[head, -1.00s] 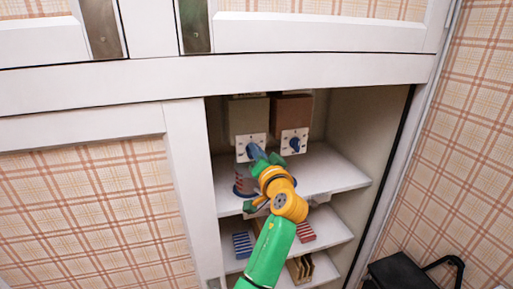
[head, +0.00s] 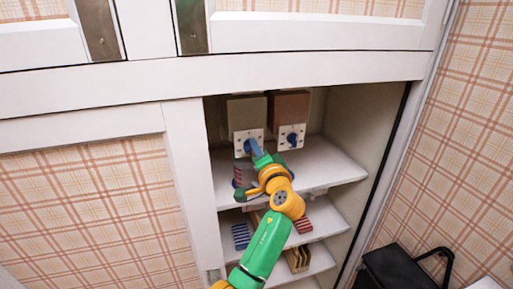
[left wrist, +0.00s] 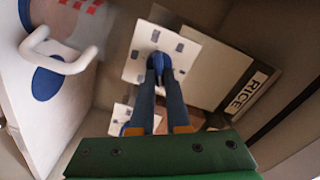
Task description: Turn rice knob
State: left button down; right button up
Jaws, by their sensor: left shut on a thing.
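The rice dispenser (head: 246,111) is a grey-olive box at the upper left of the open cabinet, with a white front plate (head: 241,135). In the left wrist view its RICE label (left wrist: 246,92) stands beside the white plate (left wrist: 182,57). The blue rice knob (left wrist: 157,58) sits on that plate, partly hidden by the fingertips. My left gripper (head: 257,152) reaches up to the plate from below. Its two fingers (left wrist: 158,68) are shut on the knob. My right gripper is not in view.
A brown dispenser (head: 291,108) with its own blue knob (head: 292,140) hangs close on the right. A white-handled container (left wrist: 60,52) shows beside the gripper in the left wrist view. Shelves below hold striped items (head: 302,226). A black bag (head: 400,272) stands at lower right.

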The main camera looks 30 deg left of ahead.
pick_arm(q)
jog(key=c, duration=0.9)
grip_release()
jog(key=shift+a, duration=0.1)
jog(key=b+v, duration=0.3)
jog(key=v, duration=0.4)
